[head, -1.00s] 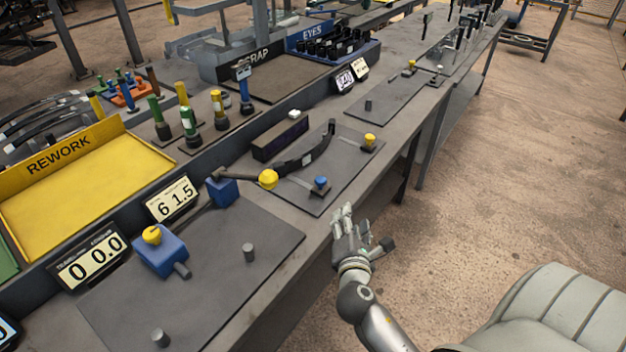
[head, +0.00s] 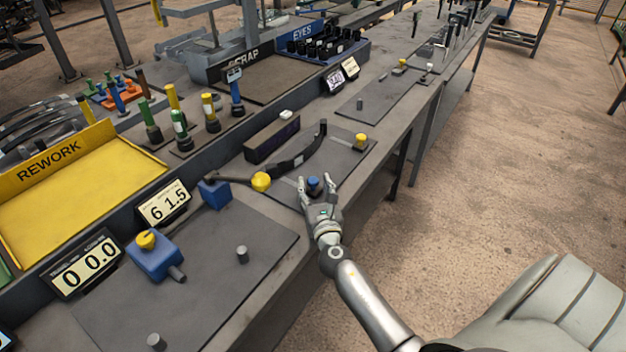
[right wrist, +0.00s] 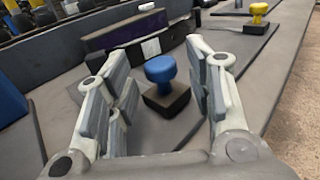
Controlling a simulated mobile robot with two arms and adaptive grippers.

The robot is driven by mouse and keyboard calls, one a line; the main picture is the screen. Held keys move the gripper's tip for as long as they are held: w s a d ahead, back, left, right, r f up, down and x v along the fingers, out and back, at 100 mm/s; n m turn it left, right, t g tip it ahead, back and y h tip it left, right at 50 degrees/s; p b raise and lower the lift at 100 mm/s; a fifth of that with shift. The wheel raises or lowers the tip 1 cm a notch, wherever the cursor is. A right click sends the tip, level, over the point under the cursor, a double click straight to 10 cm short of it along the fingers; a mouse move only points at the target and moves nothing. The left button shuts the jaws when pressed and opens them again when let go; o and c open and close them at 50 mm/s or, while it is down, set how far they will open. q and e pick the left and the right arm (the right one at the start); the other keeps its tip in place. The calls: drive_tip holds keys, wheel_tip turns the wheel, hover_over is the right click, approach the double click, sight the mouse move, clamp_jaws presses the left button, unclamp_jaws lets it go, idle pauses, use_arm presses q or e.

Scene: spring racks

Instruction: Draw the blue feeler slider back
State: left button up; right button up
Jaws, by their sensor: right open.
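The blue feeler slider (head: 314,183) has a round blue knob on a dark block and stands on the dark gauge plate (head: 343,164). It also shows in the right wrist view (right wrist: 161,70), upright between and a little beyond my fingers. My right gripper (head: 316,186) is open around the near side of the slider, its fingers on either side of the knob. In the right wrist view the right gripper (right wrist: 158,90) shows a gap between both fingers and the knob. My left gripper is not in view.
A yellow-knobbed slider (head: 361,141) stands at the plate's right. A long dark box (head: 271,138) stands farther back. The bench's front edge runs under my right arm.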

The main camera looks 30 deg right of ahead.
drive_tip(key=shift+x, duration=1.4)
drive_tip(key=shift+c, duration=0.4)
clamp_jaws()
